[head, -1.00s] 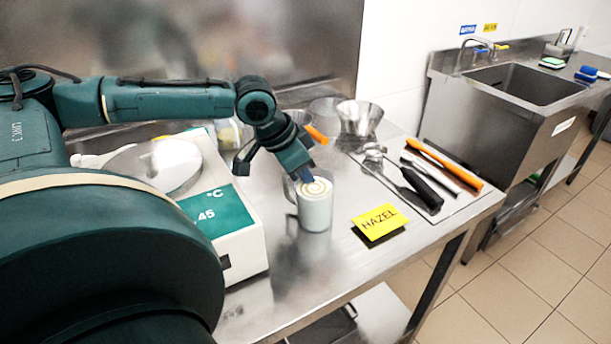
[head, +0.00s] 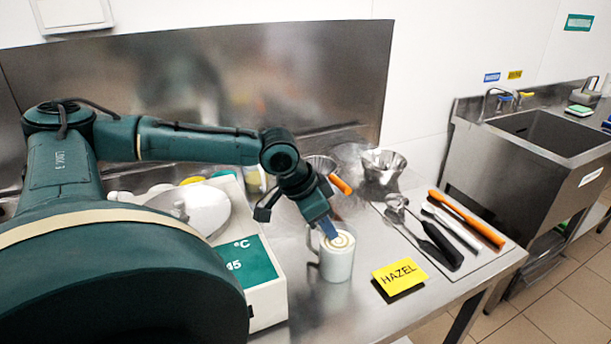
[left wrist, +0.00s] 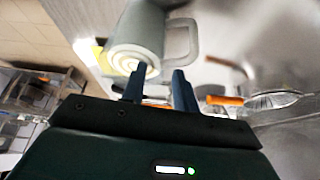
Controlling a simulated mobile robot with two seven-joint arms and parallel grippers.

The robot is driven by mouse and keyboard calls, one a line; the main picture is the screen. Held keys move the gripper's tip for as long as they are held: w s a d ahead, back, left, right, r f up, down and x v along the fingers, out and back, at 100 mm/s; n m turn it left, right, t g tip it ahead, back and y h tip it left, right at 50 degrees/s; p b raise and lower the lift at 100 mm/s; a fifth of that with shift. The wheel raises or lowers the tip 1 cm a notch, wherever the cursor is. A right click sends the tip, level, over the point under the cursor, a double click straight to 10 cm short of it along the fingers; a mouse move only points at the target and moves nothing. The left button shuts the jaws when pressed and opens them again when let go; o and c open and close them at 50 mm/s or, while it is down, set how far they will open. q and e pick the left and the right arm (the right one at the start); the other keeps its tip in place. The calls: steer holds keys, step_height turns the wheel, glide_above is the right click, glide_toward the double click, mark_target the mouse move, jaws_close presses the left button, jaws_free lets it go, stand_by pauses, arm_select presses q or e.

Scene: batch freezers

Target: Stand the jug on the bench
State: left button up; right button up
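The jug (head: 337,265) is a white cup-shaped vessel with a pale swirl at its top and a handle on its left. It appears upright on the steel bench (head: 330,315), between the scale and the yellow HAZEL card. My left gripper (head: 327,227) is at the jug's rim, its blue fingers partly in front of it. In the left wrist view the jug (left wrist: 138,35) and its handle lie just beyond the fingers (left wrist: 158,80). The fingers are apart with a visible gap and nothing clearly gripped. Whether a finger touches the jug cannot be told. My right gripper is out of view.
The HAZEL card (head: 399,277) stands right of the jug. A scale (head: 262,290) stands left. A tray (head: 480,262) with several long-handled tools and a metal cup (head: 383,172) lie behind and right. A sink (head: 545,135) stands beyond a floor gap.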

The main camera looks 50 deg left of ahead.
arm_select(q)
steer(key=shift+s+r+p, duration=0.15)
steer(key=shift+r+p, duration=0.45)
steer(key=shift+r, duration=0.2)
steer(key=shift+s+a+r, duration=0.15)
steer(key=shift+s, duration=0.05)
steer(key=p+v, duration=0.2)
steer(key=v, duration=0.6)
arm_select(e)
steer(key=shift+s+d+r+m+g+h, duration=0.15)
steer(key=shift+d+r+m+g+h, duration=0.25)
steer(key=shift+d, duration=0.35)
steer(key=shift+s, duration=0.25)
arm_select(q)
steer(key=shift+s, duration=0.1)
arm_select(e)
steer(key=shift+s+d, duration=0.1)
